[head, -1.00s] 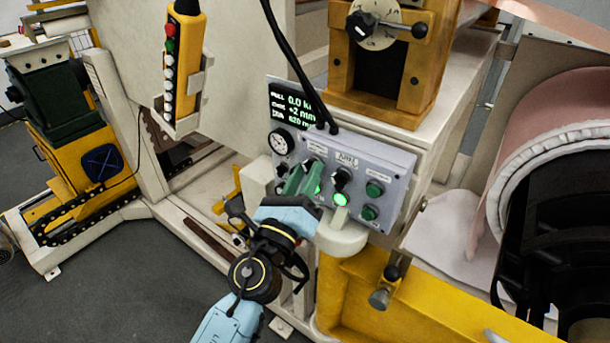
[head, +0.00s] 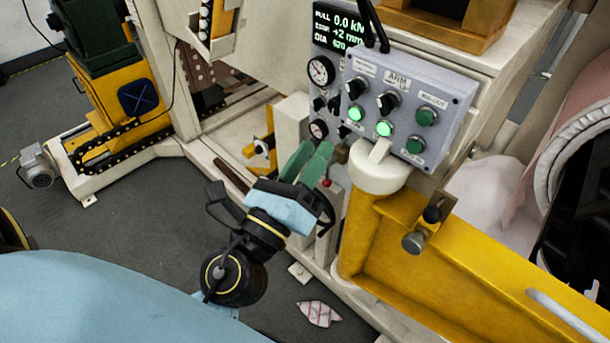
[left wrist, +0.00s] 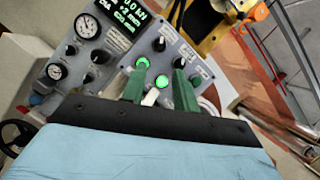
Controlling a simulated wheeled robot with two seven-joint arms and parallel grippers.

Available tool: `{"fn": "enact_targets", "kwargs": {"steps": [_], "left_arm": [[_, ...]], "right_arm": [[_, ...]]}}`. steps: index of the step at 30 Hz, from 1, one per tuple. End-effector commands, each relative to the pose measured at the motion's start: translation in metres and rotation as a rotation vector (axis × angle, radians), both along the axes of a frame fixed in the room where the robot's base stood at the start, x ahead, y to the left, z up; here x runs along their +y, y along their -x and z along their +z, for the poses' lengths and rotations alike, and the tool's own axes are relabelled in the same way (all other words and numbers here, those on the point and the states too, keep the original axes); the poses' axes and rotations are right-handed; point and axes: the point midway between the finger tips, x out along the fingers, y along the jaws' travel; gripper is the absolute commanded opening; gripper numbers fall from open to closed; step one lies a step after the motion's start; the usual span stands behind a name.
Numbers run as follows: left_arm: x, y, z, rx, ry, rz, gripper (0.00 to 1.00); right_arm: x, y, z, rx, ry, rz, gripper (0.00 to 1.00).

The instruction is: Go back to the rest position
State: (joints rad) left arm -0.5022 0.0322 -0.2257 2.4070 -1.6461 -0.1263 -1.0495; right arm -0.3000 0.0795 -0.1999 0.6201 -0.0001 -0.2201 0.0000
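My left gripper (head: 308,163) is in the middle of the head view, with two green fingers pointing up and to the right. It is just lower left of the grey control panel (head: 455,100) and looks apart from it. In the left wrist view the two green fingers of my left gripper (left wrist: 159,88) stand apart with nothing held between them. The panel (left wrist: 178,47) shows beyond them with two lit green buttons. My right gripper is in neither view.
A yellow beam (head: 470,265) with a black-knobbed clamp (head: 425,228) runs along the lower right. A white post with a lever (head: 375,175) stands below the panel. A red-and-white packet (head: 318,313) lies on the grey floor. Open floor (head: 125,220) lies to the left.

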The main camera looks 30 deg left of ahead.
Motion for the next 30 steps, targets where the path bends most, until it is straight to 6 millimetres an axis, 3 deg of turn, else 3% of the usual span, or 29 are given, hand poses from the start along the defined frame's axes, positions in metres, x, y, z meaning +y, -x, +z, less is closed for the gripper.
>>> {"fn": "enact_targets", "kwargs": {"steps": [6,23,26,29,30], "left_arm": [[0.000,0.012,-0.004,-0.001,0.001,-0.001,0.30],[0.000,0.012,-0.006,0.006,0.005,-0.003,0.30],[-0.002,0.006,-0.027,0.050,0.051,-0.023,0.30],[-0.007,-0.006,-0.077,0.157,0.164,-0.061,0.30],[-0.008,-0.011,-0.104,0.214,0.228,-0.075,0.30]], "right_arm": [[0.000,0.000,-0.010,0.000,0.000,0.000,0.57],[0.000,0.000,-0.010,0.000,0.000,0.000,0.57],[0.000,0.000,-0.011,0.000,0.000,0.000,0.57],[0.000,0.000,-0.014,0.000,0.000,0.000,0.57],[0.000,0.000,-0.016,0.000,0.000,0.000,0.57]]}}
